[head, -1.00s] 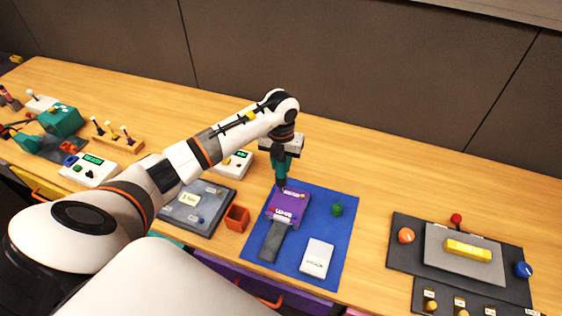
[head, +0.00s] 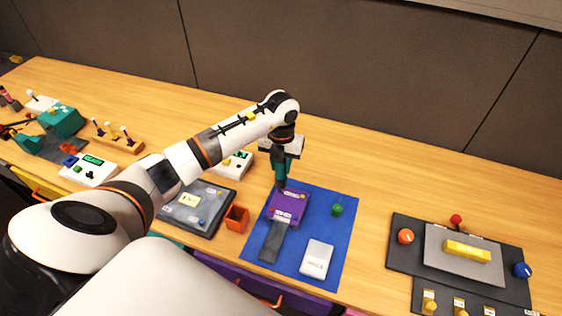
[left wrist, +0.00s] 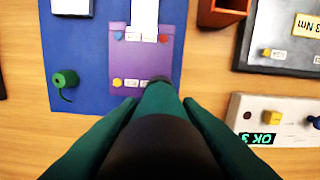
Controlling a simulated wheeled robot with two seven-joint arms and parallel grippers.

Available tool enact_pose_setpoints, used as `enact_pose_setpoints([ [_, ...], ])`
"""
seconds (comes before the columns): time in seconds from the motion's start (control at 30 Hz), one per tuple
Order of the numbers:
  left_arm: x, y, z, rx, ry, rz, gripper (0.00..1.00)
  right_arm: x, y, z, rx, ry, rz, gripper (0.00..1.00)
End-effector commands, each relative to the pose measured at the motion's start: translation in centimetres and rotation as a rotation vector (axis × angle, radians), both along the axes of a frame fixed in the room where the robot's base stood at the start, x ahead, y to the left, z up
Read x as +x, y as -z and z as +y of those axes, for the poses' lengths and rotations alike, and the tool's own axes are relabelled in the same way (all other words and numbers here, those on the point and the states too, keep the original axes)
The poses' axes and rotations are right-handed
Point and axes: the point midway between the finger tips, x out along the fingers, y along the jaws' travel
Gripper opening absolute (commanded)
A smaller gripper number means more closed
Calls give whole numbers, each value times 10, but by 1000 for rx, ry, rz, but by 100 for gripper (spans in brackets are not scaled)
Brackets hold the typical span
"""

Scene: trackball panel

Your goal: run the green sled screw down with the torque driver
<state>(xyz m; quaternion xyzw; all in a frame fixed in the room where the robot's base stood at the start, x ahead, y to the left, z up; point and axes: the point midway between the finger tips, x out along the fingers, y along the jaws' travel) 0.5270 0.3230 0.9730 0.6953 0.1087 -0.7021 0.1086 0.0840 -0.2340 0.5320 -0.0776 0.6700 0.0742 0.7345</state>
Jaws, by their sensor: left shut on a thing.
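My left gripper (head: 283,153) is shut on the teal torque driver (head: 282,170), which points down at the far edge of the purple sled board (head: 287,207). In the left wrist view the driver (left wrist: 160,100) reaches the board's (left wrist: 142,62) lower right corner, and its dark tip covers that corner. Red, blue and yellow screws show at the other corners. I see no green screw; the covered corner is hidden. Whether the tip touches a screw I cannot tell. My right gripper is not in view.
The board lies on a blue mat (head: 333,237) with a green spool (head: 337,209) and a white box (head: 316,259). An orange bin (head: 237,218) and grey tray (head: 198,222) stand to the left. In the left wrist view, a white unit's display (left wrist: 256,138) reads "OK 3".

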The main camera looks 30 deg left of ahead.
Motion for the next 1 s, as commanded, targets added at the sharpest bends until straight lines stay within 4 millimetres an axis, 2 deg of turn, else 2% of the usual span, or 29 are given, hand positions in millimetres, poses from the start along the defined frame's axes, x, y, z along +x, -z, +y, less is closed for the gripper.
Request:
enact_pose_setpoints([
  [0.2, 1, -23, 1, 0, -2, -3, 8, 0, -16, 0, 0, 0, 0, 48],
  [0.6, 2, -56, 1, 1, -1, -8, 8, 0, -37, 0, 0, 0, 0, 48],
  [1.0, 2, -58, 0, 1, 10, -9, 8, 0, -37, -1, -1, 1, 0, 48],
])
